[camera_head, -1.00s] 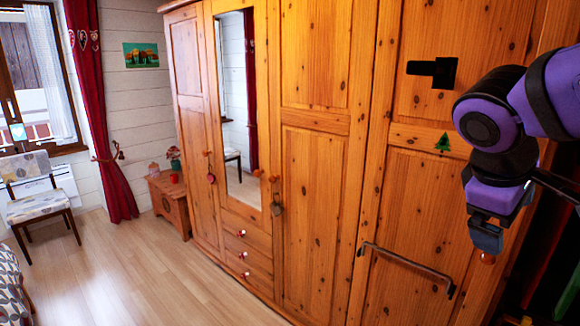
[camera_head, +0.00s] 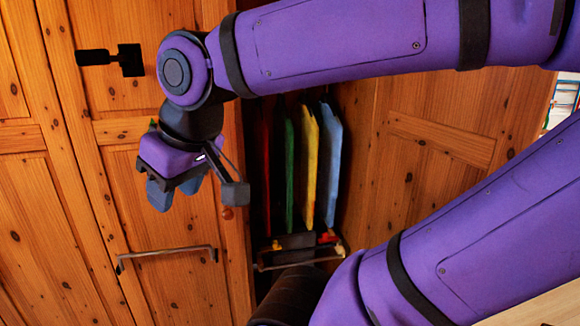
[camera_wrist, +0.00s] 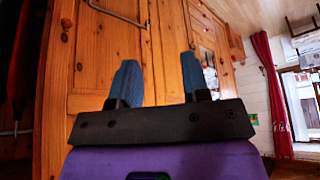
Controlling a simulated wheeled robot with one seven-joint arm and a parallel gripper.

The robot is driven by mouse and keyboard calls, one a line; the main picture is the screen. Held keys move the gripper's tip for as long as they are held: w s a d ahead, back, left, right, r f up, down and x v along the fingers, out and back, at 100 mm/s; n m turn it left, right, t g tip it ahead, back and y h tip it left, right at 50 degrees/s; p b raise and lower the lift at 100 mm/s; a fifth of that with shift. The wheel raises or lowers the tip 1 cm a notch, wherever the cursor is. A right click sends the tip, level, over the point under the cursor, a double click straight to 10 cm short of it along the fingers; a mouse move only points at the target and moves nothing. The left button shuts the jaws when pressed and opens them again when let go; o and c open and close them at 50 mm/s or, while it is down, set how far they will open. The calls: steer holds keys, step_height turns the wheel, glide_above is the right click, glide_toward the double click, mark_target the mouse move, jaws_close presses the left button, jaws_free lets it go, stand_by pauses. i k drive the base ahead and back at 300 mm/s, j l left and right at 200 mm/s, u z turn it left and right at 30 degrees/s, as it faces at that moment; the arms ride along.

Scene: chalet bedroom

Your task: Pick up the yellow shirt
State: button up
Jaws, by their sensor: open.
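The yellow shirt (camera_head: 309,165) hangs edge-on inside the wardrobe in the head view, between a green garment (camera_head: 289,175) and a light blue one (camera_head: 328,165). My gripper (camera_head: 170,192) is left of the shirts, in front of a wooden wardrobe door, apart from the yellow shirt. In the wrist view its two blue fingers (camera_wrist: 160,82) stand wide apart with nothing between them. The yellow shirt is not seen in the wrist view.
A wooden door with a metal bar handle (camera_head: 167,254) stands left of the opening. Another wood panel (camera_head: 430,150) bounds it on the right. A dark rack (camera_head: 300,250) sits below the shirts. A red garment (camera_head: 266,170) hangs leftmost.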

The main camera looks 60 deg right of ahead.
mark_target(306, 128)
steer(key=z, duration=1.9)
